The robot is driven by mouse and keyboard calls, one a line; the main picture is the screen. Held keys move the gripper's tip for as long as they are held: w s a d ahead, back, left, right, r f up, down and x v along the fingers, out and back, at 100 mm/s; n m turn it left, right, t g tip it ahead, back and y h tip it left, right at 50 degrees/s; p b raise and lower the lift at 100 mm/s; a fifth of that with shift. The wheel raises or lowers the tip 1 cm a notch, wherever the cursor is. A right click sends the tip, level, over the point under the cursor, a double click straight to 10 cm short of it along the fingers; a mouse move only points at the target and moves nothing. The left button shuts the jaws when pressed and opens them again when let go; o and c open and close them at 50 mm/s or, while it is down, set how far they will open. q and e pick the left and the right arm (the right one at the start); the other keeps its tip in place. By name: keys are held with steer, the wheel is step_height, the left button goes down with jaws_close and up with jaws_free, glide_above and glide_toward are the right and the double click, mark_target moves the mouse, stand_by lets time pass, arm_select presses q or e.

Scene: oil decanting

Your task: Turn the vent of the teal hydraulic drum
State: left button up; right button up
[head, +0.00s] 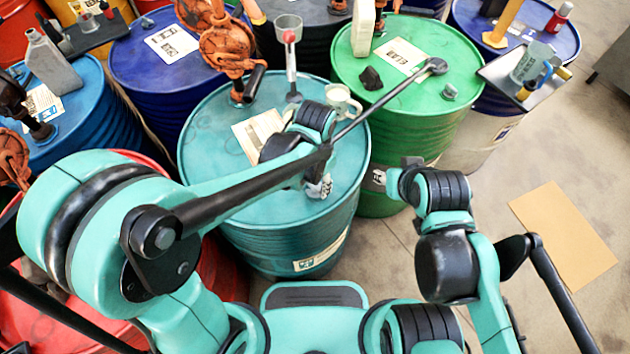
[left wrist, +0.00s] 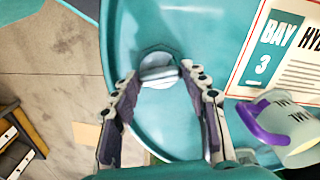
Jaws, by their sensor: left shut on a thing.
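The teal drum (head: 215,130) stands in the middle of the head view, and its lid (left wrist: 215,25) fills much of the left wrist view. The vent (left wrist: 157,66) is a pale round cap with a raised grip, near the lid's rim. My left gripper (head: 318,188) reaches down at the drum's near right edge. In the left wrist view its fingers (left wrist: 161,75) are closed on the vent, one on each side. In the head view my arm and gripper hide the vent. My right wrist shows right of the drum, but its fingers cannot be made out.
A white mug (head: 343,100) with a purple handle in the left wrist view (left wrist: 290,128), a paper card (head: 258,133) and a funnel (head: 289,30) are on the teal lid. A green drum (head: 430,120) stands behind right; blue drums stand around. Cardboard (head: 565,235) lies on open floor.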

mark_target(315, 185)
arm_select(q)
steer(key=shift+m, duration=1.3)
steer(key=o, duration=1.2)
steer(key=shift+c, duration=0.2)
step_height(315, 185, up, 12)
steer(key=shift+a, duration=0.1)
